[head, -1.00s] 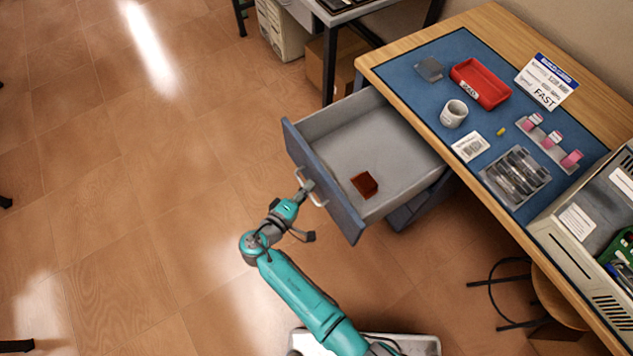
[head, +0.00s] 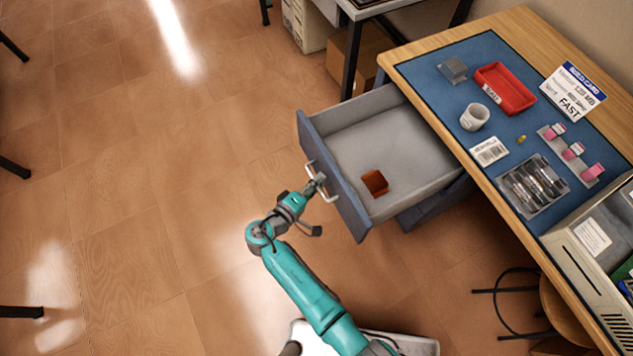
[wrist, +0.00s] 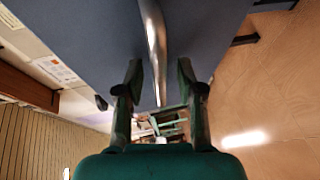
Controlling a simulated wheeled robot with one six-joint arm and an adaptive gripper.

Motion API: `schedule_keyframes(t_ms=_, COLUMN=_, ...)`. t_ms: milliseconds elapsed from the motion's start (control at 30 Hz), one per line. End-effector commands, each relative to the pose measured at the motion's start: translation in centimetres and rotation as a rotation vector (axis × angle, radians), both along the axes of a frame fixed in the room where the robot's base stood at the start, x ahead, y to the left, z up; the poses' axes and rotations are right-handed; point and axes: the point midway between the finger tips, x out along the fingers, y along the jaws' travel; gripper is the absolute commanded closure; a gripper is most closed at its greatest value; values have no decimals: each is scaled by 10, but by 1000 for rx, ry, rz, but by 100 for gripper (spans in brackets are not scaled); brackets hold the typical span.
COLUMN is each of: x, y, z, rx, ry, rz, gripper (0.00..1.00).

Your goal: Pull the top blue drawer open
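The top blue drawer (head: 343,195) stands far out from under the workbench, its grey inside showing. Its pale bar handle (head: 333,193) is on the front panel. My gripper (head: 318,183) is at the handle, in front of the panel. In the wrist view the metal handle (wrist: 154,40) runs between the two fingers of my gripper (wrist: 160,70), with a gap visible on each side. The fingers are apart and do not look clamped on it. The blue drawer front (wrist: 90,35) fills the upper part of that view.
A small red-brown box (head: 375,183) lies in the drawer. The workbench (head: 430,55) holds a red tray (head: 505,90), a white mug (head: 475,117) and other small things. A side table (head: 365,10) stands behind. The floor (head: 150,200) on the left is clear.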

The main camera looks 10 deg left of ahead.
Motion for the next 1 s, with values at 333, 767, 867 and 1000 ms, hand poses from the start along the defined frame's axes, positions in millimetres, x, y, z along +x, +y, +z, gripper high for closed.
schedule_keyframes(t_ms=333, x=-39, y=24, z=9, rx=0, ry=0, rz=4, gripper=63)
schedule_keyframes(t_ms=767, x=-62, y=38, z=14, rx=0, ry=0, rz=0, gripper=63)
schedule_keyframes(t_ms=867, x=-62, y=38, z=14, rx=0, ry=0, rz=0, gripper=63)
schedule_keyframes(t_ms=1000, x=-62, y=38, z=14, rx=0, ry=0, rz=0, gripper=63)
